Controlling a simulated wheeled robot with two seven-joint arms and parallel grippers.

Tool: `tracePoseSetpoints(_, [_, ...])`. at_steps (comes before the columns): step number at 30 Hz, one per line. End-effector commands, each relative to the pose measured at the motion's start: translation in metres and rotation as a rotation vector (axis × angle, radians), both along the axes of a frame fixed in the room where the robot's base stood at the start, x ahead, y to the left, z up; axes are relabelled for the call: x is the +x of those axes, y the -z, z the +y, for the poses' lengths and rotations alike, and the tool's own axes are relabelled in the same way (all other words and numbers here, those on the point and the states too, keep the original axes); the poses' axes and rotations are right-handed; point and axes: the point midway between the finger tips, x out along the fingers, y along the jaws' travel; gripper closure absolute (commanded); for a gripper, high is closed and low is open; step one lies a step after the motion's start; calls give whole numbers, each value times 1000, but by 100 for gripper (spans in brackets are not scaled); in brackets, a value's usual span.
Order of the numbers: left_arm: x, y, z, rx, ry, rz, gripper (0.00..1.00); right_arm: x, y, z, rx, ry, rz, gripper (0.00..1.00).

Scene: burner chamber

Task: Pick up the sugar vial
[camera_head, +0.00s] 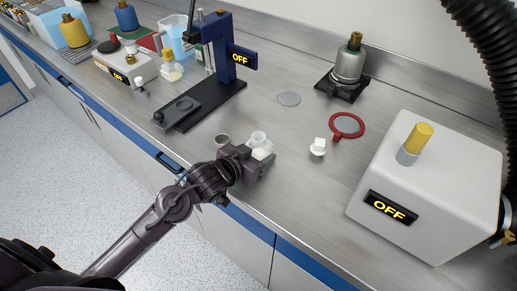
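A small clear vial with white contents (261,147), which looks like the sugar vial, is on the metal bench near its front edge. My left gripper (255,160) is right at the vial and hides its lower part. I cannot tell whether the fingers press on the vial or stand apart around it. A small grey round cup or cap (222,141) is just left of the gripper. My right gripper is not in view.
A white box reading OFF (430,180) stands at the right. A dark stand (215,95) and a yellow-capped bottle (171,70) are at the left.

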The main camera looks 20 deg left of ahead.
Motion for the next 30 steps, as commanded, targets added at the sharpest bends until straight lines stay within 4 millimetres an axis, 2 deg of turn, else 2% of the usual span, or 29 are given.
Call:
tracePoseSetpoints(1, [0,0,0,0,0,0,53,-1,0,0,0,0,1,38])
tracePoseSetpoints(5, [0,0,0,0,0,0,68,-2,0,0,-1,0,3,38])
tracePoseSetpoints(14, [0,-3,0,0,0,-1,68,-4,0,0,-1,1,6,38])
tracePoseSetpoints(19, [0,-17,0,-1,1,-3,68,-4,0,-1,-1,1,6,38])
tracePoseSetpoints(22, [0,-33,0,2,0,-5,68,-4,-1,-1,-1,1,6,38])
tracePoseSetpoints(26, [0,-66,0,3,0,-8,68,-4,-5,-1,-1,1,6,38])
tracePoseSetpoints(30, [1,-110,0,2,1,-9,68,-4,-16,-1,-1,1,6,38])
